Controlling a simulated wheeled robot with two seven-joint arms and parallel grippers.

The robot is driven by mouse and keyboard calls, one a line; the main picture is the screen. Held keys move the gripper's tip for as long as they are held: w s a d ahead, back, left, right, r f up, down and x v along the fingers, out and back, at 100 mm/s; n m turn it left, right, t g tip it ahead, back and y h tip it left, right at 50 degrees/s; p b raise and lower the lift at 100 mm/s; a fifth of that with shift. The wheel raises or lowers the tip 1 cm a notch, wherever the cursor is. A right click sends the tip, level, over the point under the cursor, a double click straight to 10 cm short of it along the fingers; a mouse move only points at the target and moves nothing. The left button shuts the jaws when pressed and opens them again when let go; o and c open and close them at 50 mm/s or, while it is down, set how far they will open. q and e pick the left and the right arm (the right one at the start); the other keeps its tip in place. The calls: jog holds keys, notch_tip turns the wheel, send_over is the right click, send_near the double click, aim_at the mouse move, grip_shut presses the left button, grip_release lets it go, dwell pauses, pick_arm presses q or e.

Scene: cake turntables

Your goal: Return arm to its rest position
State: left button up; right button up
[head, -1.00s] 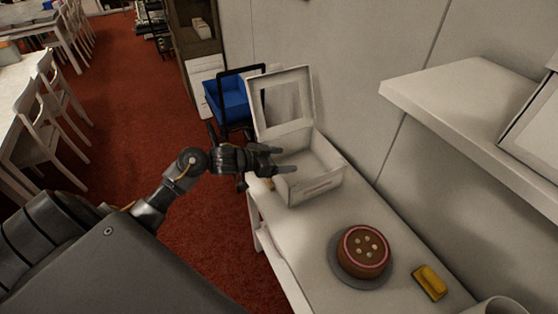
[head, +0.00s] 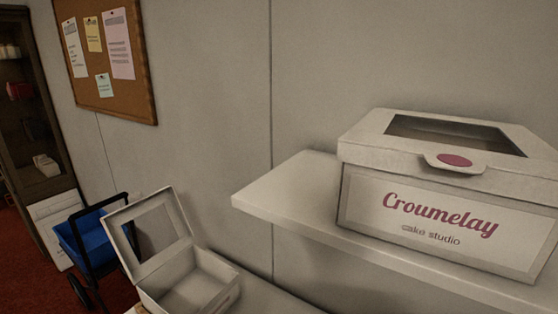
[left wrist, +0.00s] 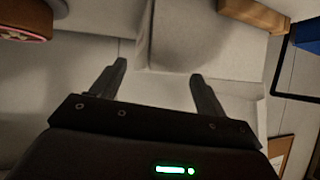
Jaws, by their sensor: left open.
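My left gripper (left wrist: 160,70) shows only in the left wrist view, its two fingers spread with nothing between them. The white open box (head: 195,285) stands on the table at the bottom of the head view, its windowed lid raised. A pale box-like surface (left wrist: 195,38), probably this box, lies beyond the fingers in the left wrist view. A brown cake with a pink top (left wrist: 22,24) shows at that view's upper left, apart from the gripper. Neither arm shows in the head view now, and my right gripper is out of view.
A closed "Croumelay" box (head: 440,215) sits on a white wall shelf (head: 290,195) at right. A cart with a blue bin (head: 88,236) stands left of the open box. A cork board (head: 115,85) hangs on the wall, and a dark cabinet (head: 40,130) stands at far left.

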pick_arm(q)
jog(key=s+d+f+n+g+y, duration=0.1)
jog(key=s+d+f+g, duration=0.1)
jog(key=s, duration=0.6)
jog(key=s+d+f+n+g+y, duration=0.1)
jog(key=s+d+g, duration=0.15)
jog(key=s, duration=0.65)
jog(key=s+d+f+n+g+y, duration=0.1)
jog(key=s+f+g, duration=0.15)
jog(key=s, duration=0.55)
notch_tip(320, 180, down, 25)
jog(key=s+g+b, duration=0.1)
jog(key=s+g, duration=0.1)
jog(key=s+a+f+g+b, duration=0.1)
jog(key=s+a+f, duration=0.1)
jog(key=s+f, duration=1.4)
notch_tip(320, 180, down, 3)
jog(key=shift+s+a+f+m, duration=0.1)
jog(key=shift+s+a+m, duration=0.2)
jog(key=shift+s, duration=0.05)
